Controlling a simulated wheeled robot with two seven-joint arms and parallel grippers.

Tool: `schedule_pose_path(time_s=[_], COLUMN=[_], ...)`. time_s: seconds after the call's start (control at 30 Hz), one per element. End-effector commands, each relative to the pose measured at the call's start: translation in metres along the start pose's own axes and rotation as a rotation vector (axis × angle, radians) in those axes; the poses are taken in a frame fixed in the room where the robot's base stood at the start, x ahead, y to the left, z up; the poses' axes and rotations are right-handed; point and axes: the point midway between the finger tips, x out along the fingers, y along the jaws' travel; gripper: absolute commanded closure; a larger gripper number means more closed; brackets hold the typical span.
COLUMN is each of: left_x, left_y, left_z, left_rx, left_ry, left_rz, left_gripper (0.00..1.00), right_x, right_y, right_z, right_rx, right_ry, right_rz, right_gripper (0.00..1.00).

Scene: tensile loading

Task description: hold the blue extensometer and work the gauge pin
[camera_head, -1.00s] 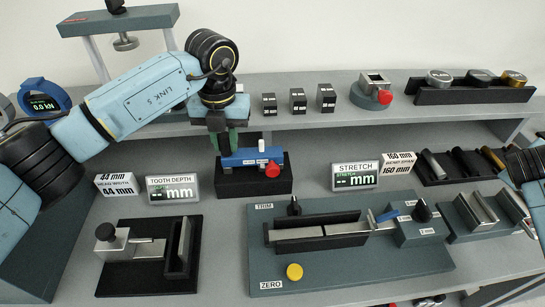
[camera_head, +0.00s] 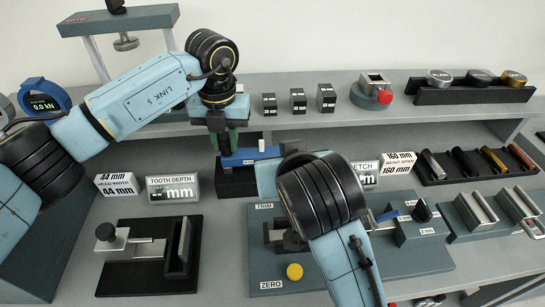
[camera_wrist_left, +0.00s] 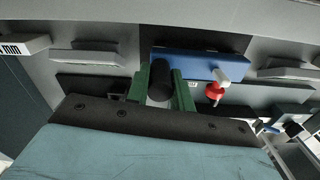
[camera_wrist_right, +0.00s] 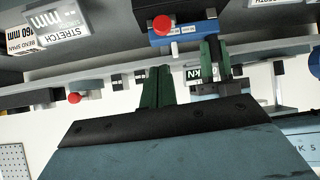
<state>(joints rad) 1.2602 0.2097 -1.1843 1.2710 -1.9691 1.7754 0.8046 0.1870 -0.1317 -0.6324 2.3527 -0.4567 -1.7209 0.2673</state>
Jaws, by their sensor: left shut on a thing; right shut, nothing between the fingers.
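The blue extensometer (camera_head: 243,157) sits at its black block (camera_head: 236,182) on the lower level. My left gripper (camera_head: 228,143) is shut on it from behind; in the left wrist view its green fingers (camera_wrist_left: 160,88) stand either side of a black cylinder (camera_wrist_left: 160,78) at the blue body (camera_wrist_left: 200,64). A white pin (camera_head: 261,145) stands on the body, with a red knob (camera_wrist_left: 214,92) beside it. My right gripper (camera_wrist_right: 158,88) is shut and empty, apart from the extensometer (camera_wrist_right: 185,32); in the head view my right forearm hides it and the red knob.
The tooth depth display (camera_head: 173,189) stands left of the block. The stretch display (camera_head: 366,174) is partly covered by my right arm. The trim and zero plate (camera_head: 420,262) lies in front, partly under that arm. Small black blocks (camera_head: 298,100) line the upper shelf.

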Motion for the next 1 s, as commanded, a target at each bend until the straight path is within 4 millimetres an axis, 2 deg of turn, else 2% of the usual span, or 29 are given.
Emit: schedule_pose_path(time_s=[0.1, 0.47, 0.57, 0.8, 1.0], left_x=[0.004, 0.004, 0.004, 0.004, 0.004], left_y=[0.001, 0.001, 0.001, 0.001, 0.001], left_z=[-0.002, -0.002, -0.002, -0.002, -0.002], left_rx=[0.000, 0.000, 0.000, 0.001, 0.001], left_ry=[0.008, 0.008, 0.008, 0.008, 0.008], left_rz=[0.004, 0.004, 0.004, 0.004, 0.004], left_gripper=[1.00, 1.00, 1.00, 1.00, 1.00], right_x=[-0.003, 0.002, 0.013, 0.057, 0.086], right_y=[-0.009, -0.009, -0.009, -0.010, -0.011], right_z=[0.005, 0.005, 0.005, 0.006, 0.006], right_rx=[0.019, 0.016, 0.013, 0.013, 0.015], right_ry=[-0.017, -0.016, -0.018, -0.019, -0.018], right_rz=[-0.029, -0.027, -0.025, -0.024, -0.026], right_gripper=[1.00, 1.00, 1.00, 1.00, 1.00])
